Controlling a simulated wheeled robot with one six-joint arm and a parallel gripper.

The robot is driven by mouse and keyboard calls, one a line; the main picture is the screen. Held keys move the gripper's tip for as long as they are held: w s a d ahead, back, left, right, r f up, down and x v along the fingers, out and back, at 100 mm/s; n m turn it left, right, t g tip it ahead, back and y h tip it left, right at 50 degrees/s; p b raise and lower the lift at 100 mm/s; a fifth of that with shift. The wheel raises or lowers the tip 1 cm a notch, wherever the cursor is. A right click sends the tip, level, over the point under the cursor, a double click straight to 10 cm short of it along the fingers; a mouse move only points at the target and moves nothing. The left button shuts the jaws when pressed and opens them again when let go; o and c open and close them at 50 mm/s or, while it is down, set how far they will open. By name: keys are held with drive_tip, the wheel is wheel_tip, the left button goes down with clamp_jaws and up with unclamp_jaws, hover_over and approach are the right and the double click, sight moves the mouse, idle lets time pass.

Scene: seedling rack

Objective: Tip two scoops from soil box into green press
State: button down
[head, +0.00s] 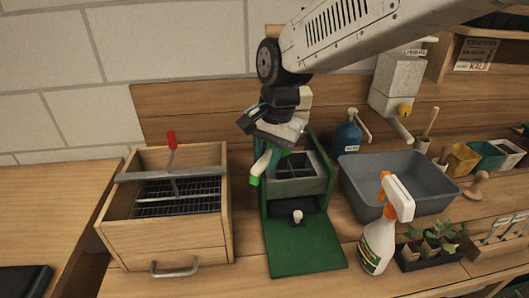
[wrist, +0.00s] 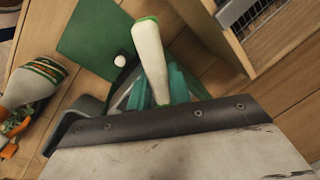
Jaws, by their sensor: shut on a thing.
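My gripper (head: 274,152) is above the back part of the green press (head: 305,248), near its grey, divided mould (head: 297,186). Its teal fingers (wrist: 163,88) are shut on a white handle with a green end (wrist: 150,55), which looks like the scoop's. In the head view the handle (head: 262,165) slants down to the left. The scoop's bowl and any soil in it are hidden. The green press's front plate (wrist: 90,35) lies flat, with a white knob at its inner edge. I cannot tell for sure which container is the soil box; the grey tub (head: 352,197) looks empty.
A wooden box (head: 165,240) with a wire mesh, a metal bar and a red handle stands left of the press. A spray bottle (head: 378,245) stands right of it, before the grey tub. Seedlings (head: 432,240) and a blue bottle (head: 347,137) are further right and behind.

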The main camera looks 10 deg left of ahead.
drive_tip(key=y, duration=0.2)
drive_tip(key=r+y, duration=0.1)
drive_tip(key=y, duration=0.3)
drive_tip(key=shift+d+r+m+t+y, duration=0.3)
drive_tip(key=shift+r+t, duration=0.05)
drive_tip(key=shift+t, duration=0.05)
drive_tip(key=y, duration=0.2)
drive_tip(key=d+m+t+y, duration=0.1)
drive_tip(key=shift+w+r+y, duration=0.1)
drive_tip(key=shift+r+y, duration=0.15)
drive_tip(key=shift+y, duration=0.05)
drive_tip(key=shift+w+d+r+m+t+y, duration=0.15)
drive_tip(key=shift+t+y, duration=0.1)
drive_tip(key=shift+y, duration=0.2)
drive_tip(key=shift+s+d+r+m+t+y, duration=0.1)
drive_tip(key=shift+t+y, duration=0.1)
drive_tip(key=shift+y, duration=0.3)
drive_tip(key=shift+w+d+r+m+t+y, duration=0.15)
drive_tip(key=shift+t+y, duration=0.1)
drive_tip(key=shift+y, duration=0.2)
drive_tip(key=shift+a, duration=0.1)
drive_tip(key=shift+s+a, duration=0.1)
